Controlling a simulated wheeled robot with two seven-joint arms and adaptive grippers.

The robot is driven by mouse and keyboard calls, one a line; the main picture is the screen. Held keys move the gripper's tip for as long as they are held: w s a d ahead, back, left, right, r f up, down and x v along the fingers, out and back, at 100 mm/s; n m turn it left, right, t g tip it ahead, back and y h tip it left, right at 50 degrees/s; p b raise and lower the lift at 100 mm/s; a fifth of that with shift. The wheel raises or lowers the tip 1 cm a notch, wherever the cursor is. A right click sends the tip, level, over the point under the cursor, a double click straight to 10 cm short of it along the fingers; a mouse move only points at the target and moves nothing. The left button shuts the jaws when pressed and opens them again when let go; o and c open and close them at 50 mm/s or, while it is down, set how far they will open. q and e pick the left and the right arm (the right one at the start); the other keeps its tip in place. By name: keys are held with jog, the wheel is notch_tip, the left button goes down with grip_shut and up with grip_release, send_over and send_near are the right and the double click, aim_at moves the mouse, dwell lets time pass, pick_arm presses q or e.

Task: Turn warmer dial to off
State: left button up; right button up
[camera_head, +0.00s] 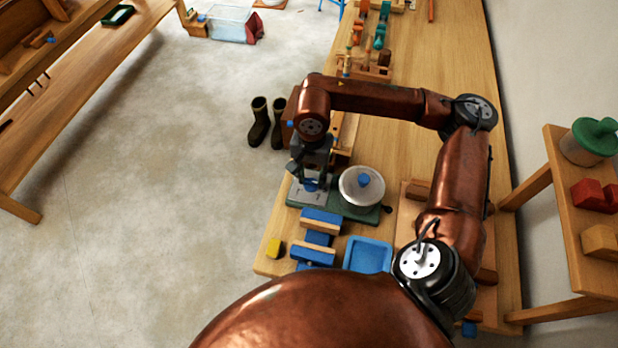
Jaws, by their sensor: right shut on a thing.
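The warmer (347,208) is a low green base near the table's left edge, with a pale metal plate (305,195) on its left part. A round silver lidded pan with a blue knob (363,181) sits on its right part. A small dark knob (387,209) shows at the warmer's right end; I cannot tell if it is the dial or read its setting. My right gripper (311,182) points down over the pale plate, shut on a small blue thing, mostly hidden by the fingers. My left gripper is not in view.
Blue-and-wood blocks (320,222) and a blue tray (368,255) lie in front of the warmer. A yellow block (274,248) is near the table's left corner. Wooden toys (370,65) stand farther back. Dark boots (260,122) stand on the floor. A side shelf (570,220) is right.

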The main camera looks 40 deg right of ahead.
aim_at(311, 181)
jog(key=shift+s+a+f+n, duration=0.1)
jog(key=shift+s+n, duration=0.05)
jog(key=shift+n, duration=0.15)
jog(key=o, duration=1.2)
jog(key=shift+c, duration=0.2)
jog(key=shift+r, duration=0.35)
notch_tip(311, 181, up, 11)
jog(key=shift+r, duration=0.2)
